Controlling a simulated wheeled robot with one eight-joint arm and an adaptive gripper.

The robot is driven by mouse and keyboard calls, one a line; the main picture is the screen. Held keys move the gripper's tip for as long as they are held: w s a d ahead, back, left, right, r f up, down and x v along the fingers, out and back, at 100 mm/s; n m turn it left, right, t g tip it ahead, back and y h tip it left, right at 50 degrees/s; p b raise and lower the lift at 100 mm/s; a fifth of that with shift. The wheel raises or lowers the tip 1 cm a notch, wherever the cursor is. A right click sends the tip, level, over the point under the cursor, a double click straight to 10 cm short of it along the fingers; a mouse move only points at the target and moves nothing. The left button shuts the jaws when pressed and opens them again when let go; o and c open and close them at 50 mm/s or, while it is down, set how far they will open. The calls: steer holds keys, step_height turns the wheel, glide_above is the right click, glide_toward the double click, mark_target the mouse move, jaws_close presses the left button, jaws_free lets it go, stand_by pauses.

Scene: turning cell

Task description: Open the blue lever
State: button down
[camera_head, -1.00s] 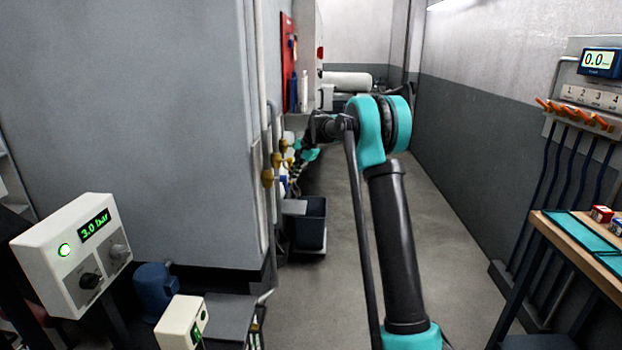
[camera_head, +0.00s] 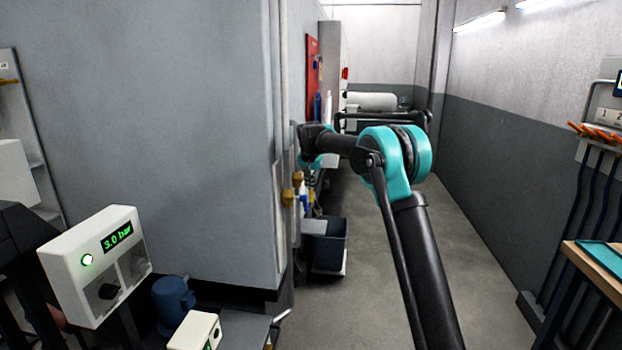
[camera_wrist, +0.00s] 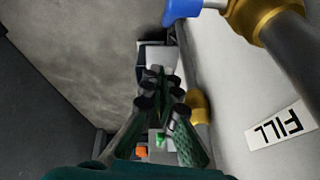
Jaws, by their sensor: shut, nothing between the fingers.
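The blue lever (camera_wrist: 182,9) shows at the top edge of the wrist view, cut off by the frame. It joins a brass valve (camera_wrist: 252,16) on a dark pipe, beside a label reading FILL. My gripper (camera_wrist: 160,80) is shut and empty, below and left of the lever in that view and apart from it. In the head view my gripper (camera_head: 311,172) is small and partly hidden by my wrist, next to the grey cabinet's pipe side.
Brass fittings (camera_head: 289,197) sit along the pipes at the edge of the grey cabinet (camera_head: 160,120). A dark bin (camera_head: 327,248) stands on the floor below. A pressure box (camera_head: 95,265) reads 3.0 bar. The aisle floor right of the bin is clear.

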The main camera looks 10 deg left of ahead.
mark_target(307, 207)
steer(key=f, duration=0.2)
steer(key=s+f, duration=0.1)
steer(key=f, duration=0.1)
steer(key=shift+a+f, duration=0.1)
steer(key=shift+a, duration=0.3)
steer(key=shift+s+a+f, duration=0.1)
steer(key=shift+s+f, duration=0.25)
steer(key=shift+s, duration=0.15)
steer(key=shift+s+f+g, duration=0.1)
steer(key=shift+f+g, duration=0.25)
steer(key=shift+g, duration=0.35)
steer(key=g, duration=0.1)
steer(key=f+g, duration=0.1)
steer(key=g, duration=0.1)
steer(key=shift+s+f, duration=0.1)
steer(key=shift+s, duration=0.25)
steer(key=shift+s+f, duration=0.4)
steer(key=shift+s, duration=0.25)
